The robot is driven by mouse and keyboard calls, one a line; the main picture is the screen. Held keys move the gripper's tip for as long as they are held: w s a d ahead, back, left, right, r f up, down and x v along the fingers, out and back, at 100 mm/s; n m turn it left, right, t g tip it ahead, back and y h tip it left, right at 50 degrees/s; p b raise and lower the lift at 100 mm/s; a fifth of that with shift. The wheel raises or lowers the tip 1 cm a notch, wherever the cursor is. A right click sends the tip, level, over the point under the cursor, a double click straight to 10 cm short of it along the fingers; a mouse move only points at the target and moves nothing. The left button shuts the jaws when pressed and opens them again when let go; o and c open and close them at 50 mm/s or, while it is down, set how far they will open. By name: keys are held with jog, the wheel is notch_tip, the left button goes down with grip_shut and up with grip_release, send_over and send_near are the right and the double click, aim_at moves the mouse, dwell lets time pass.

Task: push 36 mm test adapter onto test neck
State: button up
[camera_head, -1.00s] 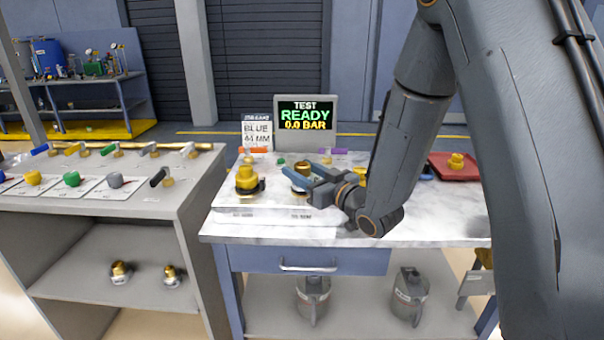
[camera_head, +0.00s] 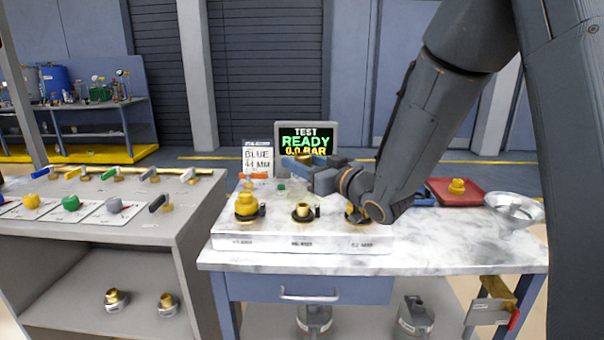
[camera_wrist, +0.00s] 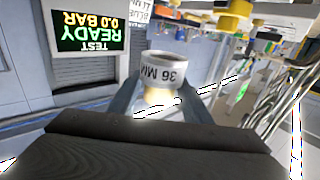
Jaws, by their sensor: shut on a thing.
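The 36 mm test adapter, a grey ring marked "36 MM" (camera_wrist: 163,72) with a brass part beside it, sits between the fingers in the wrist view. My gripper (camera_head: 304,162) is shut on it, its blue-grey fingers raised above the white fixture block (camera_head: 225,238) on the marble-topped bench. Three brass necks stand in a row on the block. The middle neck (camera_head: 303,212) is bare and open on top; the left one (camera_head: 247,205) carries a yellow top. The right one (camera_head: 355,214) is partly hidden by my arm. The adapter is apart from all three. Block labels are too small to read.
A test display (camera_head: 306,138) reading READY, 0.0 BAR stands behind, next to a white card (camera_head: 257,158). A bench with colored valves (camera_head: 68,203) is at left. The bench front-right is clear.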

jog(key=b, duration=0.4)
send_over(302, 204)
jog(key=shift+f, duration=3.2)
jog(key=shift+s+f+b, duration=0.1)
jog(key=shift+f+b, duration=1.15)
jog(key=shift+f, duration=0.45)
jog(key=o, duration=1.3)
jog(key=v, duration=0.7)
jog(key=shift+s+d, duration=0.25)
jog(key=shift+s, duration=0.05)
